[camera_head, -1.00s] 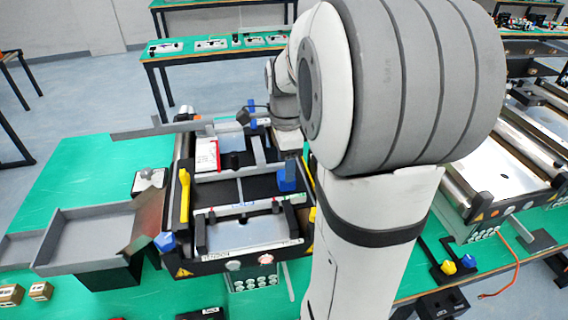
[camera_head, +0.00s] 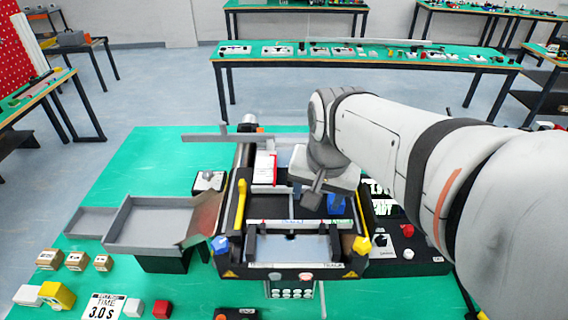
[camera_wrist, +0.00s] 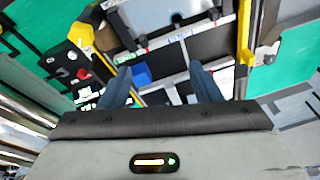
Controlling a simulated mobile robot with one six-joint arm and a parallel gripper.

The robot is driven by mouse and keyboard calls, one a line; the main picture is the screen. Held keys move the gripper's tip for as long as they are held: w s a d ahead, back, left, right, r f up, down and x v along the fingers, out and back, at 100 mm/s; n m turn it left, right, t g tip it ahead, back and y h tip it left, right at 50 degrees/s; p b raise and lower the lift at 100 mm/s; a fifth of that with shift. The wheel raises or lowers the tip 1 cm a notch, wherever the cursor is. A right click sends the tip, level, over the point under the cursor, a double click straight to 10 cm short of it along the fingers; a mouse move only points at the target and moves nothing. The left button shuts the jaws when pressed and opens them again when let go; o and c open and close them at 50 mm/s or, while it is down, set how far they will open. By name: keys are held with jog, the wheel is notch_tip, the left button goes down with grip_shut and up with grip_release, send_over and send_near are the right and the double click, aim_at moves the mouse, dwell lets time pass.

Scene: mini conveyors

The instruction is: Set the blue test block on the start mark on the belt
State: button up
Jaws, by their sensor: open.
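A blue block (camera_head: 336,204) is at the right side of the dark belt (camera_head: 266,205) of the mini conveyor, partly hidden by my gripper. In the wrist view the blue block (camera_wrist: 141,74) shows beyond my fingers, nearer the left one. My gripper (camera_head: 312,205) is over the belt, just left of the block in the head view. Its fingers are spread with nothing held between them in the wrist view (camera_wrist: 160,84). A pale strip with small coloured labels (camera_head: 292,222) crosses the conveyor; I cannot tell whether it bears the start mark.
A red-and-white box (camera_head: 265,167) lies on the conveyor's left side. Yellow pieces (camera_head: 241,200) flank the belt. A grey tray (camera_head: 150,224) adjoins at left, a control box with a red button (camera_head: 407,230) at right. Loose cubes, one yellow (camera_head: 58,295), lie front left.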

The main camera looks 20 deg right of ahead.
jog(key=s+a+n, duration=0.1)
jog(key=n, duration=0.1)
jog(key=s+a+n, duration=0.1)
jog(key=n, duration=0.1)
jog(key=s+a+f+n+t, duration=0.1)
jog(key=s+n, duration=0.1)
jog(key=shift+n, duration=0.3)
jog(key=shift+a, duration=0.1)
notch_tip(320, 180, down, 6)
jog(key=b, duration=0.5)
